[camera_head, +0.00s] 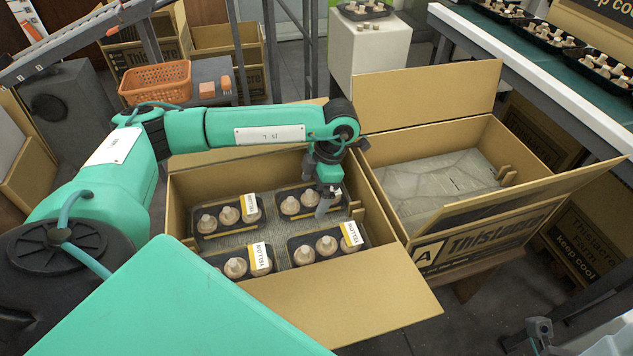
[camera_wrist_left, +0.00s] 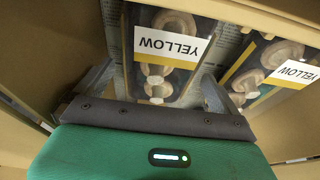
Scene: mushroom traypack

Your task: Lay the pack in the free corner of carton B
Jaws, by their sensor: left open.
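Carton B, the open carton (camera_head: 350,290) at the centre, has no letter showing. Inside, mushroom packs with yellow-and-white labels lie at far left (camera_head: 226,213), near left (camera_head: 240,263) and near right (camera_head: 328,243). A fourth-corner pack (camera_head: 297,203) lies far right, partly hidden by my left gripper (camera_head: 324,206). That gripper points down into the carton, open. In the left wrist view its fingers (camera_wrist_left: 158,75) stand either side of a pack with a YELLOW label (camera_wrist_left: 171,47), apart from it as far as I can tell.
An open carton marked A (camera_head: 480,240) stands right, with a grey liner and no packs visible. A conveyor (camera_head: 560,55) with more packs runs at upper right. A white stand (camera_head: 368,50) holds another pack. An orange basket (camera_head: 155,82) is at upper left.

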